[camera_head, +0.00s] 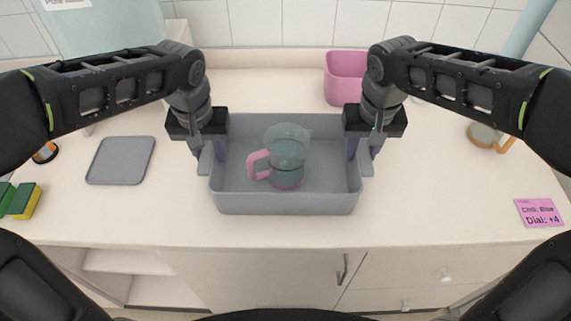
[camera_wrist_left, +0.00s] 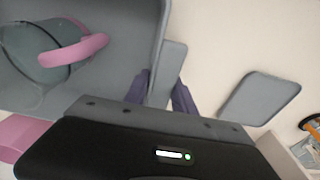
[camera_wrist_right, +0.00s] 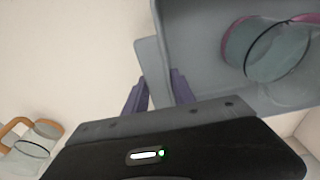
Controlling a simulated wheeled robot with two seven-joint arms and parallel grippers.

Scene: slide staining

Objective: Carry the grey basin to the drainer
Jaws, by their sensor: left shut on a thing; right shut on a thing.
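The grey basin (camera_head: 285,203) is in the middle of the head view, level, with a clear jug (camera_head: 287,150) with a pink handle standing inside it. My left gripper (camera_head: 212,155) is shut on the basin's left handle, which shows between the fingers in the left wrist view (camera_wrist_left: 172,62). My right gripper (camera_head: 360,153) is shut on the right handle, also seen in the right wrist view (camera_wrist_right: 152,62). I cannot tell whether the basin touches the counter. A flat grey mat (camera_head: 120,161) lies to its left; I cannot tell whether this is the drainer.
A pink bin (camera_head: 345,80) stands behind the basin to the right. A jug with an orange handle (camera_head: 484,136) is at the far right, with a pink note (camera_head: 539,212) in front. A green and yellow sponge (camera_head: 27,201) lies far left. The counter right of the basin is mostly clear.

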